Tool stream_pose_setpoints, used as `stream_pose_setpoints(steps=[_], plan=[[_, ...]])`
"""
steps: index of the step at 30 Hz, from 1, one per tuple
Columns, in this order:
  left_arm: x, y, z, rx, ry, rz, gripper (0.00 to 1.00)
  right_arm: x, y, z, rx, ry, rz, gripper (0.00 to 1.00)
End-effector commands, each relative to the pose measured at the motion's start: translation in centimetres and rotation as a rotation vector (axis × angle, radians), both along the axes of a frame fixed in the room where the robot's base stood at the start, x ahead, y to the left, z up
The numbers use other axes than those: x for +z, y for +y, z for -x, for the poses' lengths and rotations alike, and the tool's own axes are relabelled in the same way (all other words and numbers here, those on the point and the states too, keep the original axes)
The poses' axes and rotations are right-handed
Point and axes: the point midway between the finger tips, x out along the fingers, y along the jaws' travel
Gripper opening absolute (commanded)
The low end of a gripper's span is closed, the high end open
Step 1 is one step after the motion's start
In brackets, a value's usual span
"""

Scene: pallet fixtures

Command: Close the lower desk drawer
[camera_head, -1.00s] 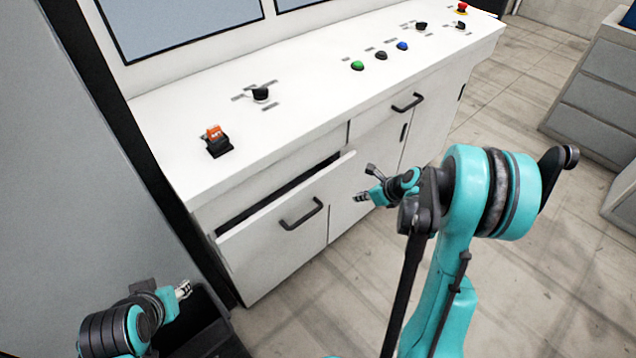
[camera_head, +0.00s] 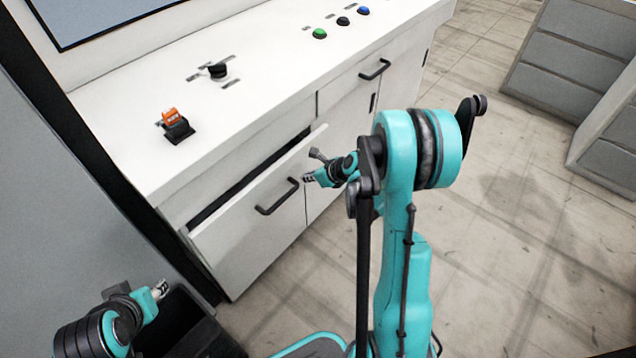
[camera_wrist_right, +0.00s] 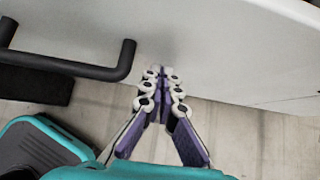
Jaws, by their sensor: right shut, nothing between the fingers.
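The lower desk drawer (camera_head: 250,226) is a white front with a black bar handle (camera_head: 277,196). It is tilted or pulled out from the white desk, with a dark gap (camera_head: 250,180) along its top edge. My right gripper (camera_head: 307,178) is shut and empty, just right of the handle and close to the drawer front. In the right wrist view the shut fingers (camera_wrist_right: 163,75) point at the white front (camera_wrist_right: 200,50), with the black handle (camera_wrist_right: 70,66) to their left. Contact cannot be told. My left gripper (camera_head: 161,289) is low at the left, its fingers small.
The desk top (camera_head: 260,100) carries an orange switch (camera_head: 173,123), a black knob (camera_head: 217,71) and several buttons. A cupboard door with a handle (camera_head: 375,69) is right of the drawer. Grey drawer units (camera_head: 570,60) stand at the far right. Floor between is clear.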

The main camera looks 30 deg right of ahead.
Motion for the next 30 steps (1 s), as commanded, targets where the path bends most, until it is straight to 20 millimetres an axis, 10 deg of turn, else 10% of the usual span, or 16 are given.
stream_pose_setpoints(steps=[17,30], plan=[[-0.4,0.0,0.0,0.0,0.0,0.0,0.39,0.1,0.6,-1.4,0.0,0.001,-0.001,0.0],[-0.8,0.0,0.0,0.0,0.0,0.0,0.39,0.1,2.5,-6.1,-0.001,-0.002,-0.001,0.0]])
